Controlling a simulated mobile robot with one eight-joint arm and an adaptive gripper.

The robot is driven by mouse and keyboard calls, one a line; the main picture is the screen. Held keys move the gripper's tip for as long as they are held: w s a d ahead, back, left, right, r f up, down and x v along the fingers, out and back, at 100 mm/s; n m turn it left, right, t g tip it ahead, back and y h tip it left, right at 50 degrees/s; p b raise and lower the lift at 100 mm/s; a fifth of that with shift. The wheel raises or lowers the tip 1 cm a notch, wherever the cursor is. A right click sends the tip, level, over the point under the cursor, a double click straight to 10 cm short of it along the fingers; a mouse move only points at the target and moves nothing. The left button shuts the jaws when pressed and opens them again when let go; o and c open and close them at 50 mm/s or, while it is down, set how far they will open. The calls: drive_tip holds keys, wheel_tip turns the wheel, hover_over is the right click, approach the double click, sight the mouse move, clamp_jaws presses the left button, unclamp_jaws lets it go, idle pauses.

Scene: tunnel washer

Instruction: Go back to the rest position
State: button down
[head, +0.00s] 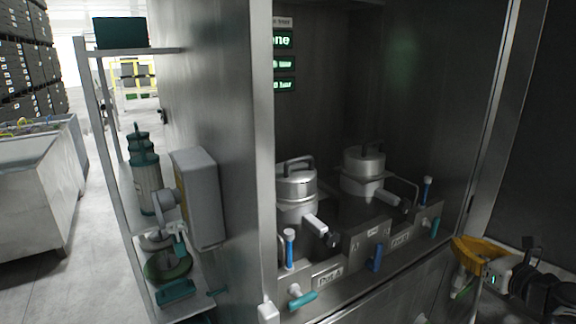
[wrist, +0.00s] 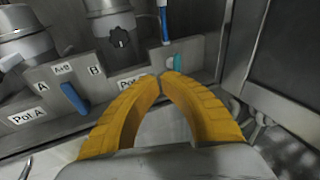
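My gripper (head: 468,250) has yellow fingers and is at the right of the head view, in front of the right end of the machine's panel. In the wrist view its fingertips (wrist: 161,79) come together, with nothing seen between them. Beyond the fingertips is the panel with a teal handle (wrist: 177,63) and a blue-topped tube (wrist: 164,22). The handle also shows in the head view (head: 435,227), apart from my gripper. A blue lever (wrist: 74,98) sits left of the fingers, between the A and B marks.
Two metal pots (head: 297,184) (head: 363,164) stand in the steel cabinet behind the panel. A grey box (head: 198,198) and a shelf with green-topped canisters (head: 146,182) are on the left. A metal frame post (head: 492,110) rises at the right.

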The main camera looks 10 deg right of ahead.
drive_tip(key=s+a+f+n+g+y, duration=0.15)
drive_tip(key=a+n+g, duration=0.45)
drive_tip(key=a+n, duration=1.2)
drive_tip(key=s+a+f+n+g+h, duration=0.2)
drive_tip(key=s+a+n, duration=1.1)
drive_tip(key=n, duration=0.3)
drive_tip(key=shift+a+f+n+g, duration=0.15)
drive_tip(key=shift+a+n+g, duration=0.2)
drive_tip(key=shift+n+g, duration=0.05)
drive_tip(key=shift+s, duration=0.1)
